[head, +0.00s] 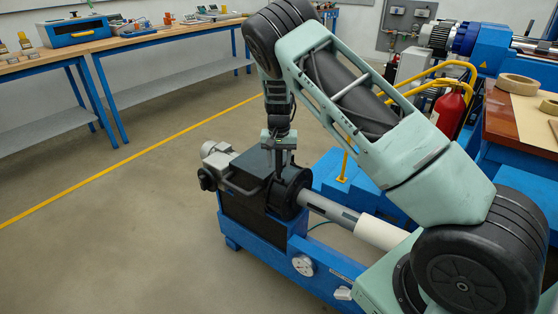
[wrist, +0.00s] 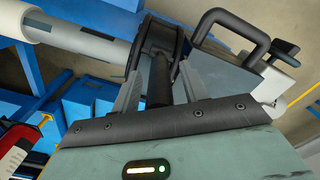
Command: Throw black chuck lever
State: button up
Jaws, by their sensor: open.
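The black chuck lever (wrist: 160,82) is a dark rod in the wrist view, standing out from the dark round chuck (wrist: 150,38). My gripper (wrist: 160,78) is open, with one grey finger on each side of the lever. Narrow gaps show between the fingers and the rod, and I cannot tell whether either touches it. In the head view, my gripper (head: 277,165) points down just above the chuck (head: 289,190) at the headstock end of the blue winder (head: 265,245). The lever cannot be made out clearly there.
A grey shaft (head: 328,208) with a white roll (head: 380,232) runs right. A red extinguisher (head: 449,110) and wooden table (head: 510,115) stand right. Floor at left is clear.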

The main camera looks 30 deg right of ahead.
grip_shut()
jog(key=shift+a, duration=0.1)
jog(key=s+a+f+t+h+b, duration=0.2)
jog(key=a+f+t+h+b, duration=0.2)
jog(key=h+b, duration=0.5)
jog(key=a+f+h, duration=0.2)
jog(key=a+h, duration=0.1)
jog(key=h, duration=0.1)
jog(key=shift+s+a+t, duration=0.4)
dwell(0.5)
